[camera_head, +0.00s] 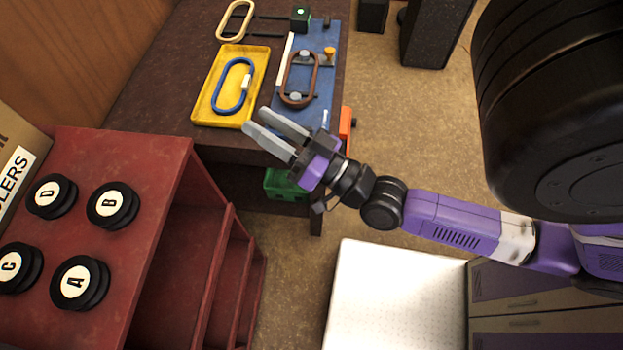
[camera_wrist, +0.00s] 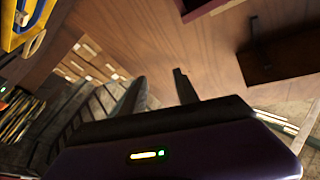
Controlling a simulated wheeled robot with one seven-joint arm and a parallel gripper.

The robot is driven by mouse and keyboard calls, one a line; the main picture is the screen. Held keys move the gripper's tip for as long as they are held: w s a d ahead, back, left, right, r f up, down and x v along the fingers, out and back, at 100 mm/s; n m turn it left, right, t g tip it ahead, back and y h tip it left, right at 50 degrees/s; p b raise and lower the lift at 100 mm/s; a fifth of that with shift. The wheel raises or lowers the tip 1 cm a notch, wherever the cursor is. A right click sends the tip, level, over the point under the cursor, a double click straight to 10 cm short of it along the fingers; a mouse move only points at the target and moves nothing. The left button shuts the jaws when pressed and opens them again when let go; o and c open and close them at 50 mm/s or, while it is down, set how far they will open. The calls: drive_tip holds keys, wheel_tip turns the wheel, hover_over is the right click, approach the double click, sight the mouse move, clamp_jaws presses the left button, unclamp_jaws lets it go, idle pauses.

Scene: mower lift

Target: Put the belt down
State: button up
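A blue belt (camera_head: 218,88) with a white tag lies as a loop in the yellow tray (camera_head: 201,108) on the dark bench. A brown belt (camera_head: 286,79) lies over the round pulleys on the blue plate (camera_head: 327,57). A cream belt (camera_head: 223,20) is at the bench's back, by some dark rods. My gripper (camera_head: 257,119) is over the bench's front edge, close to the tray's front right corner. Its two grey fingers are apart with nothing between them. They also show apart and empty in the wrist view (camera_wrist: 158,84).
A red shelf unit (camera_head: 137,152) at left carries several black lettered rollers (camera_head: 112,205). A green box (camera_head: 285,185) sits below the bench. A white-topped cabinet (camera_head: 395,295) stands in front, and a dark speaker-like box (camera_head: 435,32) at the back. Floor shows between them.

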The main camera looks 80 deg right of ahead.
drive_tip(key=s+a+f+n+g+y, duration=0.2)
drive_tip(key=s+a+n+y, duration=0.1)
drive_tip(key=a, duration=0.4)
drive_tip(key=s+a+f+n+g+y, duration=0.3)
drive_tip(key=s+a+n, duration=0.2)
drive_tip(key=s+a, duration=0.2)
drive_tip(key=shift+s+a, duration=0.3)
drive_tip(key=shift+s, duration=0.15)
drive_tip(key=shift+f, duration=0.15)
wheel_tip(320, 180, down, 4)
drive_tip(key=b, duration=0.3)
drive_tip(key=shift+b, duration=0.4)
